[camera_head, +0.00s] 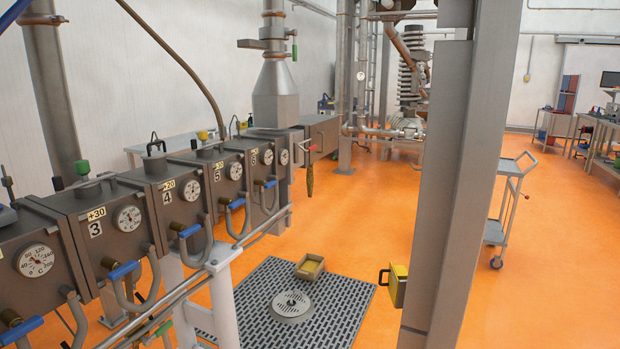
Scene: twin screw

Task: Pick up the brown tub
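A small brownish open tub (305,275) stands upright on the dark slotted floor grate (345,310), near its far edge. Its inside looks yellowish; I cannot tell whether that is contents or lining. A round perforated metal disc (291,307) lies on the grate just in front of the tub and to its left. Neither of my grippers shows in the head view, so nothing of mine is seen touching the tub.
A row of grey machine barrels with numbered gauges (130,218) runs along the left, with a white support leg (222,305) beside the grate. A grey column (455,190) bearing a yellow box (398,285) stands right. A trolley (505,205) stands beyond. Orange floor (390,210) behind the grate is clear.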

